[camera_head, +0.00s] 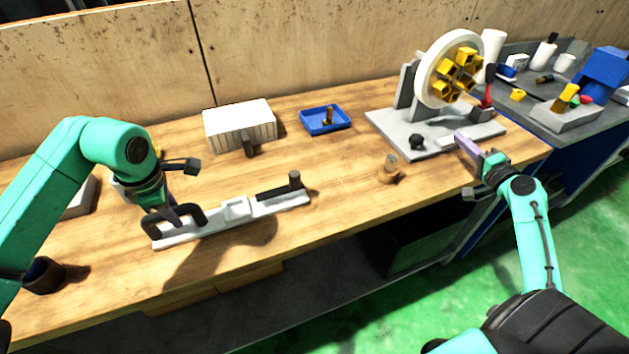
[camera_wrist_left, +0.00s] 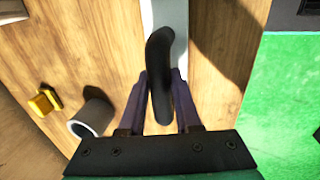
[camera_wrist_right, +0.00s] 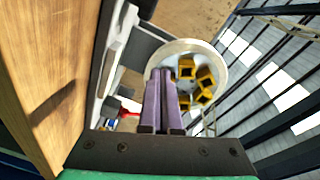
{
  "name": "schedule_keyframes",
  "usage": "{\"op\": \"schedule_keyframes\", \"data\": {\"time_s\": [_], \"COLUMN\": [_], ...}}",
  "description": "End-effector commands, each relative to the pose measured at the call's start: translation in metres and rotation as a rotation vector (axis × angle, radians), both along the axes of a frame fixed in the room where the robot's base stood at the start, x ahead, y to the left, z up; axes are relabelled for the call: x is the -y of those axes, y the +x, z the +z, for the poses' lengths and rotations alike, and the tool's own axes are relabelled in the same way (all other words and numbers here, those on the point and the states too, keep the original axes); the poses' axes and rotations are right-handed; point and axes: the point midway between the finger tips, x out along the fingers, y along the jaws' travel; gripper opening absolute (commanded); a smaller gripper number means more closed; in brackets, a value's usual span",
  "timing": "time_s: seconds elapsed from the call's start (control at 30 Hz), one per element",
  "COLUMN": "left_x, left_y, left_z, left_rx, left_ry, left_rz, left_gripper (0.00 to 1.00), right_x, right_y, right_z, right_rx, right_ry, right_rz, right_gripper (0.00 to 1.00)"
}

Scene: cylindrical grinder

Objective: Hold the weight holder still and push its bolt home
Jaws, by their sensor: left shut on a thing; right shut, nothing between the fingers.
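The weight holder (camera_head: 237,211) is a long white bar lying on the wooden table, with a black loop handle (camera_head: 190,217) at its left end. A black bolt (camera_head: 280,192) with an upright knob lies along its right part. How deep the bolt sits cannot be told. My left gripper (camera_head: 174,212) is shut on the black handle; the left wrist view shows the handle (camera_wrist_left: 160,75) between the purple fingers. My right gripper (camera_head: 462,141) is shut and empty, well right of the holder, near the grinder. Its closed purple fingers (camera_wrist_right: 162,80) fill the middle of the right wrist view.
The grinder's grey base (camera_head: 410,140) carries a white wheel (camera_head: 428,80) with yellow blocks. A white box (camera_head: 239,122), a blue tray (camera_head: 314,126) and a small brown cylinder (camera_head: 388,174) stand on the table. A dark cup (camera_head: 42,275) is at far left. Table between bolt and cylinder is clear.

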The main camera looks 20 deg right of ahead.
Motion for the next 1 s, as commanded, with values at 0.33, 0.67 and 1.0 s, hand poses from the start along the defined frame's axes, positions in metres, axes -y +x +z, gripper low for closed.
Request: {"op": "schedule_keyframes", "data": {"time_s": [0.33, 0.67, 1.0], "left_x": [0.0, -0.001, -0.001], "left_y": [0.001, 0.001, 0.001], "left_z": [0.0, 0.0, 0.0], "left_rx": [0.001, 0.002, 0.002], "left_ry": [-0.001, -0.001, -0.001], "left_rz": [0.003, 0.003, 0.004], "left_gripper": [0.0, 0.0, 0.0], "right_x": [-0.262, -0.3, -0.312], "right_y": [-0.041, -0.055, -0.033], "right_z": [-0.043, -0.033, -0.033], "right_rx": [-0.053, -0.039, -0.038], "right_ry": [0.331, 0.378, 0.374], "right_rz": [0.562, 0.651, 0.653], "right_gripper": [0.0, 0.0, 0.0]}}
